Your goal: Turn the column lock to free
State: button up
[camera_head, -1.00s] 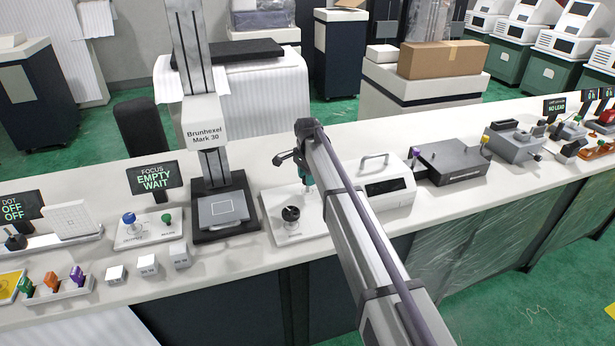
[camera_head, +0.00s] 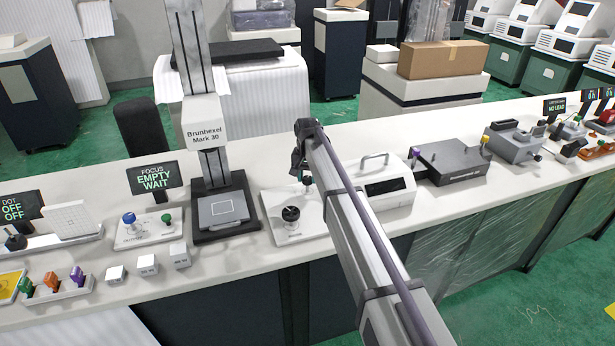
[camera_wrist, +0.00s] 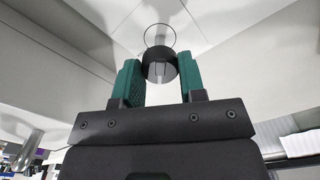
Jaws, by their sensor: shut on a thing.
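In the wrist view my gripper (camera_wrist: 159,68) has its two teal fingers closed on a dark round knob (camera_wrist: 158,56) with a pale grey strip down its middle. A thin dark ring shows just beyond the knob, against a pale surface. In the head view my gripper (camera_head: 305,178) is mostly hidden behind the end of my arm, above the back of a white plate (camera_head: 275,206). A black knob (camera_head: 291,213) stands on that plate's front part. I cannot read a lock mark or tell which way the held knob points.
Left of the plate stands the Brunhexel column machine (camera_head: 203,123), with a sign (camera_head: 154,179) reading "FOCUS EMPTY WAIT". A white box with a handle (camera_head: 386,183) is close on the right. Small white cubes (camera_head: 148,265) lie near the front edge.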

aim_at(307, 178)
jog(key=n, duration=0.4)
jog(key=shift+n, duration=2.2)
jog(key=o, duration=0.9)
notch_tip(307, 178, up, 11)
jog(key=p, duration=1.1)
jog(key=shift+f, duration=0.1)
